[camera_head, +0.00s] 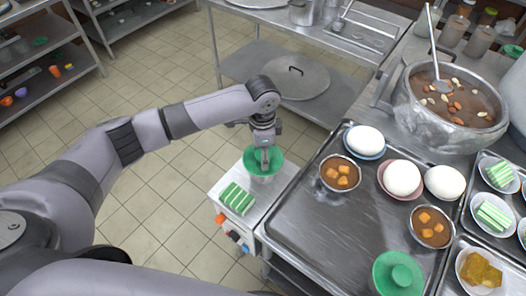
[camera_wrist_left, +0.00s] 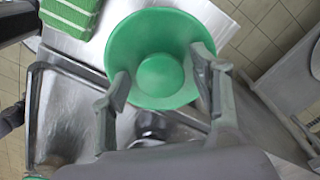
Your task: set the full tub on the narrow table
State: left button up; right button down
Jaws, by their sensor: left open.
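In the left wrist view the round green top (camera_wrist_left: 160,40) fills the space between the two spread fingers of my left gripper (camera_wrist_left: 161,64). The gripper is open; I cannot tell whether a finger touches the tub. The tub's contents are hidden. My right gripper is not in view.
A green striped towel (camera_head: 237,198) lies on the narrow table beside the tub. To its right, a steel counter (camera_head: 311,222) carries bowls, white rounded items and another green-topped piece (camera_head: 397,274). A large stockpot (camera_head: 447,122) with a ladle stands behind. Tiled floor is open at left.

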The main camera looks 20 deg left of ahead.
pick_arm(q)
notch_tip(320, 180, up, 12)
jog(key=b, duration=0.1)
jog(key=shift+r, duration=0.2)
dwell(0.5)
